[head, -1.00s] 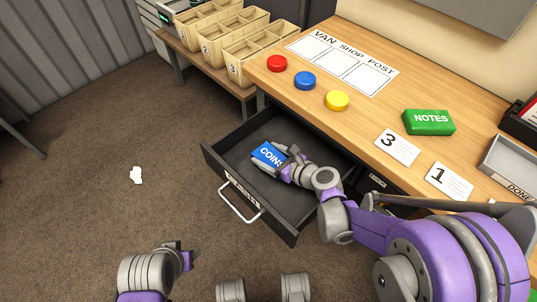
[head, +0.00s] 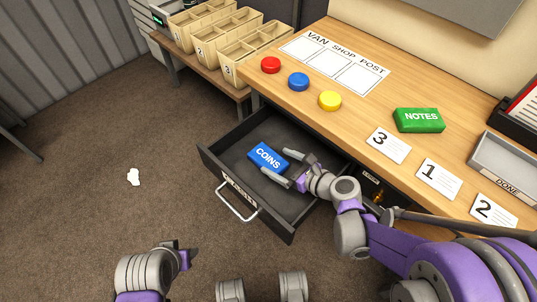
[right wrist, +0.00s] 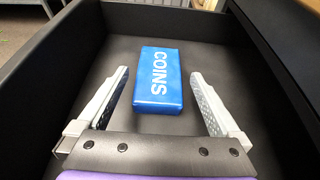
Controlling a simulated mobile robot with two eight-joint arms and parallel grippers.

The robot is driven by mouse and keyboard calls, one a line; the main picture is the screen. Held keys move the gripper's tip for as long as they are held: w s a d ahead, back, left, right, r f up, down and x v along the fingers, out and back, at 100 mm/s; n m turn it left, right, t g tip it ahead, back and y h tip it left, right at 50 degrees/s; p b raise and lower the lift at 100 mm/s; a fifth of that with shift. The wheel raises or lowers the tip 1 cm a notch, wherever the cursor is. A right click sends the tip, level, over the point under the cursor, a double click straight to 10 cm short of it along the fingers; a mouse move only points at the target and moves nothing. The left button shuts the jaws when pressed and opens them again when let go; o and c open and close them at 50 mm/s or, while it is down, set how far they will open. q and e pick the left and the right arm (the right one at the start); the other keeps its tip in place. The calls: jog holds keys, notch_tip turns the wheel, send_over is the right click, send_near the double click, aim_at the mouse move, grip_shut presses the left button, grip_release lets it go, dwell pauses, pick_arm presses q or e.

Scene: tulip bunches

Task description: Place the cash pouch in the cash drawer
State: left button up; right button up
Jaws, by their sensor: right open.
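A blue pouch marked COINS (head: 266,156) lies flat on the floor of the open drawer (head: 222,160); it also shows in the right wrist view (right wrist: 158,82). My right gripper (head: 276,163) is open inside the drawer. In the right wrist view its fingers (right wrist: 160,88) are spread on either side of the pouch's near end, with gaps on both sides. A green pouch marked NOTES (head: 419,120) lies on the desk. My left gripper (head: 184,257) is low at the left; its jaw opening cannot be made out.
The desk (head: 330,130) carries red, blue and yellow discs, a printed sheet, number cards and a grey tray (head: 505,165). Wooden bins (head: 240,72) stand on a low bench at the back. A white scrap (head: 133,177) lies on the floor.

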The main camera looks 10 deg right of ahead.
jog(key=v, duration=0.5)
jog(key=shift+r+p, duration=0.1)
jog(key=shift+p, duration=0.3)
dwell(0.9)
